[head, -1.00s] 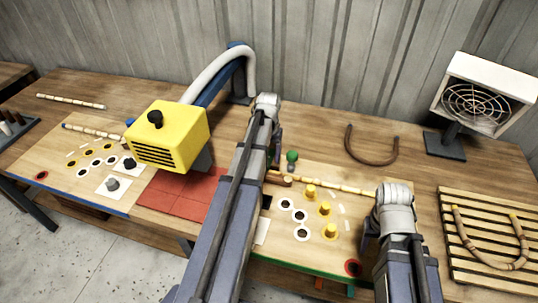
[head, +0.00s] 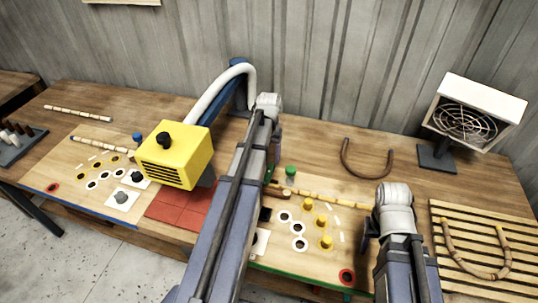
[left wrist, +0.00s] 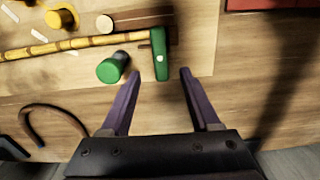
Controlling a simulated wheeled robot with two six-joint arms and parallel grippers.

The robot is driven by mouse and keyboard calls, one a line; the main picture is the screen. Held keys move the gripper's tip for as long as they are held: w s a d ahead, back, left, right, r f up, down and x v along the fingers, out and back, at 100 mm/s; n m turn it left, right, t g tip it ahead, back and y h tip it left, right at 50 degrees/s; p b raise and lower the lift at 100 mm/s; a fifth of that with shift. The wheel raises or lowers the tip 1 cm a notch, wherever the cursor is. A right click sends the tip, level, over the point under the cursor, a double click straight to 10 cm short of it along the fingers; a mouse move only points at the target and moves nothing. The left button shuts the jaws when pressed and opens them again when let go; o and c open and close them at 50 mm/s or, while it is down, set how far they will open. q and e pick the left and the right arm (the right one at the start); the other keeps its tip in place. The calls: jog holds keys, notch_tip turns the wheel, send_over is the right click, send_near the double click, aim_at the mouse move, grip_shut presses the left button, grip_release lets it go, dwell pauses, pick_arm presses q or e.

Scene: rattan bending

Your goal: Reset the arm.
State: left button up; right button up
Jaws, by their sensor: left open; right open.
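My left arm (head: 232,200) reaches up the middle of the head view; its gripper is mostly hidden behind the arm. In the left wrist view my left gripper (left wrist: 160,73) has its two fingers apart with nothing held, near a green block (left wrist: 160,54) that shows between the fingertips. A green-capped post (left wrist: 112,68) stands left of the fingers. My right arm (head: 402,245) comes in at the lower right of the head view; its gripper (head: 366,232) is partly hidden at the wrist. I see nothing held there. A rattan pole (head: 330,199) lies across the right peg board (head: 285,258).
A yellow box (head: 175,160) with a white hose (head: 222,76) hangs over a red mat (head: 180,213) at left. A bent brown piece (head: 367,173) lies at the back. A fan heater (head: 465,122) and a slatted rack (head: 450,258) with a curved rattan piece stand right.

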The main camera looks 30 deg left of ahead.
pick_arm(q)
jog(key=s+d+m, duration=0.2)
jog(key=s+d, duration=0.3)
jog(key=d, duration=0.5)
jog(key=s+d+m, duration=0.2)
jog(key=s+d, duration=0.4)
jog(key=d, duration=0.4)
jog(key=s+d+m+y, duration=0.1)
jog(key=s+d, duration=0.4)
jog(key=d, duration=0.5)
jog(key=shift+s+m, duration=0.3)
jog(key=shift+m, duration=0.4)
